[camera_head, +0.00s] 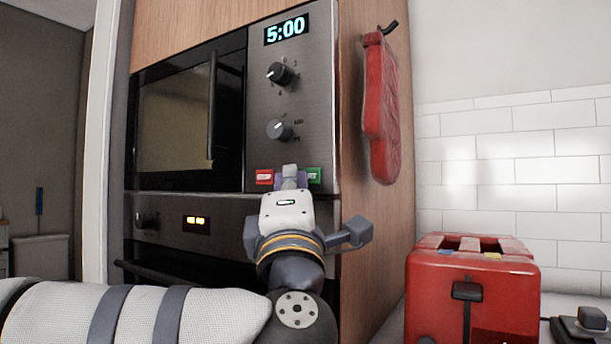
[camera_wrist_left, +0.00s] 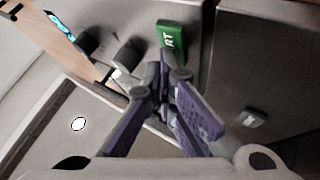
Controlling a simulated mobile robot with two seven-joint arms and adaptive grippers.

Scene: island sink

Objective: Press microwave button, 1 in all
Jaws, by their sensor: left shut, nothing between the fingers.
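The microwave (camera_head: 185,115) is built into a wooden cabinet, its door shut. Its steel panel (camera_head: 263,100) has a lit 5:00 display (camera_head: 286,29) and two knobs. Below them are a red button (camera_head: 264,177) and a green button (camera_head: 314,175), partly covered by my gripper. The green button also shows in the left wrist view (camera_wrist_left: 171,38), with the letters RT visible. My left gripper (camera_head: 290,172) is shut and empty, its tips between the two buttons in the head view. In the left wrist view its tips (camera_wrist_left: 161,78) appear just below the green button; contact cannot be told. My right gripper is not in view.
An oven with a lit display (camera_head: 196,223) sits below the microwave. A red mitt (camera_head: 381,110) hangs on the cabinet side. A red toaster (camera_head: 470,290) stands on the counter to the right. The tiled wall (camera_head: 510,165) behind is clear.

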